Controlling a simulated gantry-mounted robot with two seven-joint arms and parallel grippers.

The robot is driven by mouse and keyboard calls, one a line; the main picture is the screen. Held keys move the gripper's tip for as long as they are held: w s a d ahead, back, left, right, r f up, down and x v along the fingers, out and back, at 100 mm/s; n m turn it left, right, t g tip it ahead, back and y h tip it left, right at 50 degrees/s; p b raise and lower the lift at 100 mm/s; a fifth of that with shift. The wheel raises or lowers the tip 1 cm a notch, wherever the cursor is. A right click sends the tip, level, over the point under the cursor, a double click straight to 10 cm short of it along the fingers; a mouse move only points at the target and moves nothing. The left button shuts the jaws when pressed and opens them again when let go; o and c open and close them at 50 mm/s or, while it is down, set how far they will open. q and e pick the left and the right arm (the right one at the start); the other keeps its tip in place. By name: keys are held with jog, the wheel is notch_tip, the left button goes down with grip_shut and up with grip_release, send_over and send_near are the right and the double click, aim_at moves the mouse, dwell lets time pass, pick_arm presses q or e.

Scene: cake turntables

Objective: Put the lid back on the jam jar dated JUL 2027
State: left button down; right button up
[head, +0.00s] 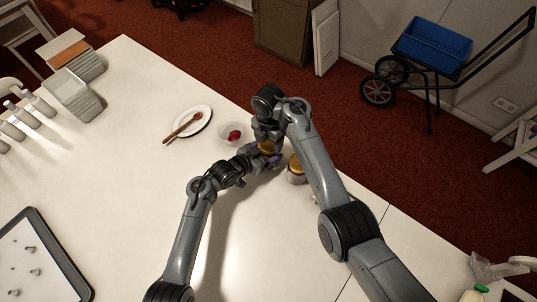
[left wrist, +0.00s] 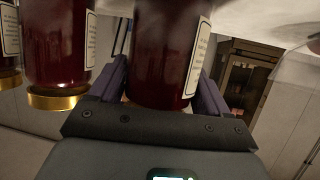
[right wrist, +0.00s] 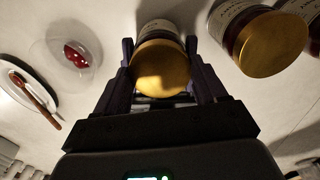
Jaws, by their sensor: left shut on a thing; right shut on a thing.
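A dark red jam jar (left wrist: 165,45) stands between the purple fingers of my left gripper (left wrist: 163,75), which is shut on it. Part of its pale label shows, but I cannot read a date. My right gripper (right wrist: 160,65) is shut on a gold lid (right wrist: 160,72) at the top of this jar. The jar's label and glass (right wrist: 158,27) show just beyond the lid. I cannot tell whether the lid is seated or slightly above the rim. In the head view the lid (head: 267,147) shows between both grippers.
Another jar with a gold lid (head: 296,168) stands close to the right; the right wrist view shows more than one gold-lidded jar (right wrist: 270,45) there. A bowl with red jam (head: 233,133) and a plate (head: 205,113) with a wooden spoon (head: 183,128) lie left.

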jog(key=m, duration=0.5)
jog(key=shift+c, duration=0.2)
jog(key=m, duration=0.5)
jog(key=o, duration=1.2)
jog(key=shift+c, duration=0.2)
jog(key=shift+r, duration=0.1)
jog(key=shift+r, duration=2.15)
jog(key=shift+c, duration=0.3)
